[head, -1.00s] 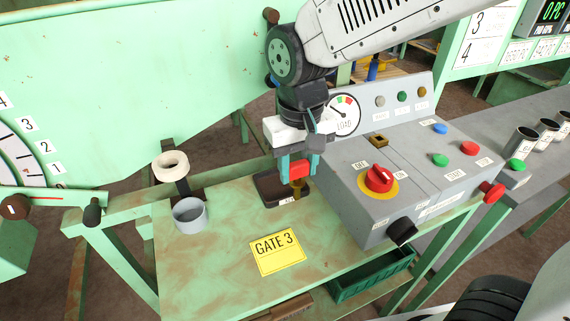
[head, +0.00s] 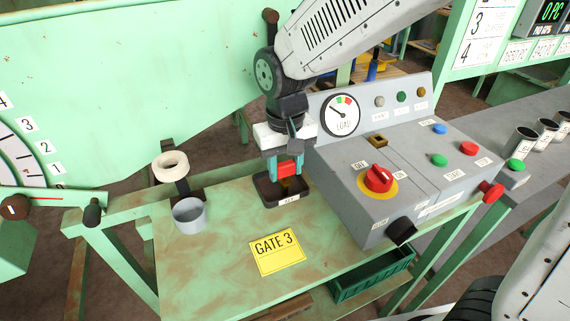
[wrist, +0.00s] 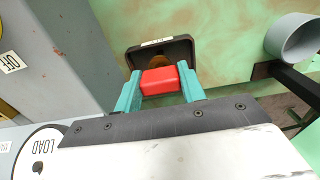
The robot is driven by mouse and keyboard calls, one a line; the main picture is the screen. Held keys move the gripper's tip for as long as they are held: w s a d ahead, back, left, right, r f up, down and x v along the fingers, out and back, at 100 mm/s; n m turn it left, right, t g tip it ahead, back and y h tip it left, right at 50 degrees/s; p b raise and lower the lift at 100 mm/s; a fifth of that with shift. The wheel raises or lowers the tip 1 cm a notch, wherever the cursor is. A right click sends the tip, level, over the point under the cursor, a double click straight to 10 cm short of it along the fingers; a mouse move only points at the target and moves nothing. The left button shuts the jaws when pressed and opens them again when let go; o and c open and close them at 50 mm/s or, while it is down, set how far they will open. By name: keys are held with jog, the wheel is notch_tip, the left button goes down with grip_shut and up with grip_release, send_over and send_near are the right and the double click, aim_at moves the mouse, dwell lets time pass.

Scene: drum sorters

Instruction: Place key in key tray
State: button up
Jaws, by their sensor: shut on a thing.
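My gripper (head: 286,166) has teal fingers and is shut on the key (head: 288,169). The key has a red block-shaped head, which also shows between the fingers in the wrist view (wrist: 160,81). A brass-coloured part shows below the red head. The key tray (head: 268,197) is a small dark tray with a white label on its front rim, on the green bench. The gripper holds the key over the tray. In the wrist view the tray (wrist: 133,57) lies just beyond the red head. I cannot tell whether the key touches the tray floor.
The grey control box (head: 345,205) with a red knob stands close on the right. A grey cup (head: 188,215) and a white ring (head: 171,165) are to the left. A yellow GATE 3 sign (head: 277,252) lies in front. The bench between is clear.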

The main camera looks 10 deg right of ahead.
jog(key=o, duration=1)
notch_tip(320, 180, up, 12)
jog(key=s+d+m, duration=0.1)
jog(key=s+d, duration=0.5)
jog(key=s+d+f+m, duration=0.1)
jog(key=s+d, duration=0.5)
jog(key=d, duration=0.1)
jog(key=s+d+m+t, duration=0.1)
jog(key=s+d, duration=0.6)
jog(key=shift+d+f, duration=0.1)
jog(key=shift+f, duration=0.25)
